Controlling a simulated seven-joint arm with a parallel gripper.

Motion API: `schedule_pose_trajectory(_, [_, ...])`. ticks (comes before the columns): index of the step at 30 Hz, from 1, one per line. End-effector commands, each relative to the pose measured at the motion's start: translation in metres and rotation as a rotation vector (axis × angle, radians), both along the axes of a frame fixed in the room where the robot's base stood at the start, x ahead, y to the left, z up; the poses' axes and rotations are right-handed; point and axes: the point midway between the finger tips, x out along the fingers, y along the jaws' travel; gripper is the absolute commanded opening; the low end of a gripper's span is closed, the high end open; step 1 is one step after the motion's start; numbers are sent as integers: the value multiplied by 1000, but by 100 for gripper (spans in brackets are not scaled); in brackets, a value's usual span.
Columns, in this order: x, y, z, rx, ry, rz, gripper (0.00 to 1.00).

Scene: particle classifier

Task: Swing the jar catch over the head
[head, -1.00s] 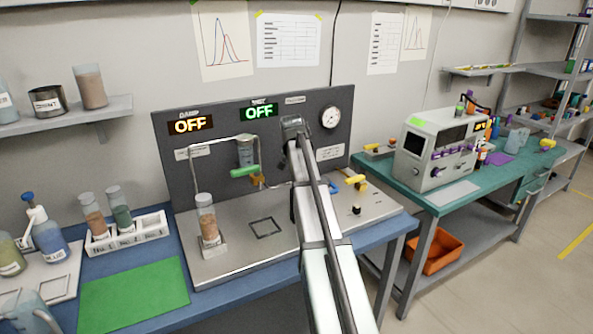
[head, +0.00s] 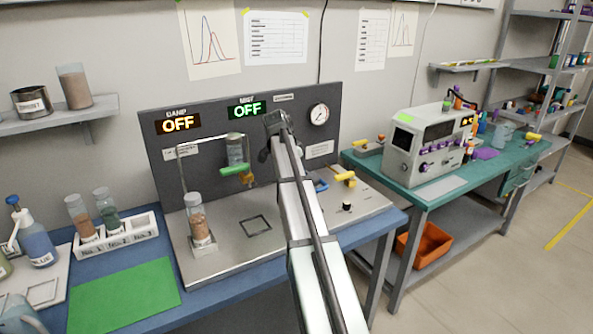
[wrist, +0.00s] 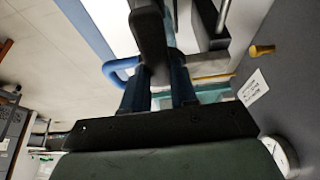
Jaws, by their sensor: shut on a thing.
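My gripper (wrist: 160,88) shows in the wrist view, with its two dark fingers closed on a dark grey bar (wrist: 148,35) between them. Whether this bar is the jar catch I cannot tell. In the head view my arm hides the fingers and what they hold. A clear jar (head: 235,150) hangs upright on the dark panel (head: 210,150), left of my arm's end. A green handle (head: 233,170) and a small orange-brown part (head: 248,178) sit just below it. A second jar (head: 197,215) with brown contents stands on the rig's base at the left.
A blue handle (head: 321,185) and a yellow lever (head: 344,177) lie right of my arm. A round gauge (head: 319,116) is on the panel. A white rack (head: 118,238) holds two jars at the left. A green mat (head: 125,297) lies clear in front.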

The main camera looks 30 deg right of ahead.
Motion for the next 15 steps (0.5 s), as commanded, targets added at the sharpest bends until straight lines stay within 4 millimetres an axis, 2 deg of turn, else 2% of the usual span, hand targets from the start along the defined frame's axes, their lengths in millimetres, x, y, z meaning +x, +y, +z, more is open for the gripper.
schedule_pose_trajectory(15, [-2, 0, 0, 1, 0, -40, 0])
